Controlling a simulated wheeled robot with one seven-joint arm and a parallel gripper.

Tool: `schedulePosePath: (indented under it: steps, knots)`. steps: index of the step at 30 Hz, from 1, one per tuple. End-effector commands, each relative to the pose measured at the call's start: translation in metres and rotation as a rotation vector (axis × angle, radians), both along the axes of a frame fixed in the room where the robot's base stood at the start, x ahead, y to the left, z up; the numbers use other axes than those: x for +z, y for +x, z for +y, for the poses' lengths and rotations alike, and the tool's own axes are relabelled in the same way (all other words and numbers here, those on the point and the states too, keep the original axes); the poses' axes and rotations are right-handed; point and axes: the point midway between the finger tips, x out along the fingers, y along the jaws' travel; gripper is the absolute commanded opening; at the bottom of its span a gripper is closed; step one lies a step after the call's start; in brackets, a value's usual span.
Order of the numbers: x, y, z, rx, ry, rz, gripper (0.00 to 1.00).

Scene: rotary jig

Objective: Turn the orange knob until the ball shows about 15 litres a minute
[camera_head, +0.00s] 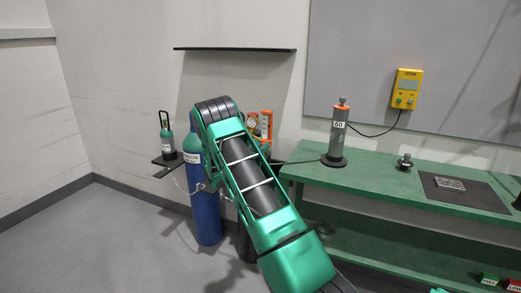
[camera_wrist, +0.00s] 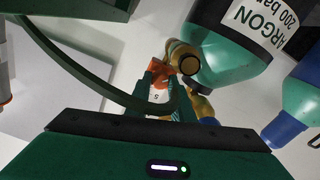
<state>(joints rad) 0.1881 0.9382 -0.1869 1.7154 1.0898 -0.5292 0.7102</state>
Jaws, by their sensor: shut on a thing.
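The regulator with its orange parts (camera_head: 266,123) shows behind my arm in the head view, its lower part hidden. In the wrist view my gripper (camera_wrist: 166,84) is shut on the orange knob (camera_wrist: 160,66), which is partly covered by the fingers. A white scale piece with a "5" (camera_wrist: 157,96) shows between the fingers. Brass fittings (camera_wrist: 183,58) sit just right of the knob. The ball and its reading cannot be made out in either view. My fingertips are hidden in the head view.
The argon cylinder (camera_wrist: 215,50) stands close beside the fingers. A dark hose (camera_wrist: 75,68) curves across the wrist view up to the gripper. A blue cylinder (camera_head: 206,215) stands left of my arm, and a green bench (camera_head: 380,176) is to the right.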

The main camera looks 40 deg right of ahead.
Motion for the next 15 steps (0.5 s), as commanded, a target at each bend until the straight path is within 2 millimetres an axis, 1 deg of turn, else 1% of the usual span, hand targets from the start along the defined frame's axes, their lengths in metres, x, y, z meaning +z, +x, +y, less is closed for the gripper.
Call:
schedulePosePath:
  steps: [1,7,15]
  knots:
    - [-0.0008,0.0042,0.0039,0.009,-0.006,0.016,0.0]
    - [-0.0009,0.0056,0.0049,0.012,-0.045,0.113,0.0]
    - [-0.0011,0.0067,0.0053,0.014,-0.047,0.119,0.0]
